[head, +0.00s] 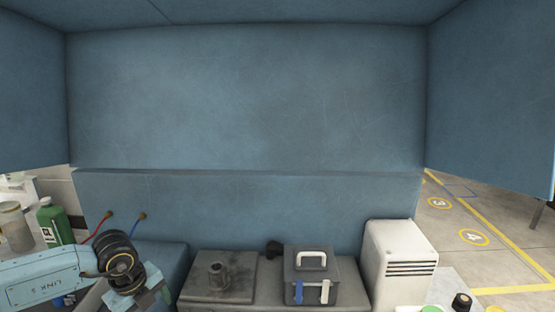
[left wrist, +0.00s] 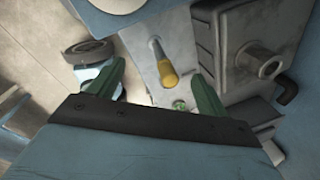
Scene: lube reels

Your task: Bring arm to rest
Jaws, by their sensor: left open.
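My left arm (head: 45,283) comes in from the left at the bottom of the head view, with its black wrist joint (head: 120,262) bent downward. The left gripper's fingers are below the head view's edge or hidden. In the left wrist view, my left gripper (left wrist: 160,82) shows two green fingers spread apart, with nothing held between them. Beyond the fingers, a yellow-tipped rod (left wrist: 166,75) stands on a pale plate (left wrist: 144,70). My right arm and gripper are in neither view.
A grey block with a stub (head: 217,278), a grey case with a white handle (head: 312,276) and a white vented box (head: 398,262) line the bottom. A green bottle (head: 54,222) stands at left.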

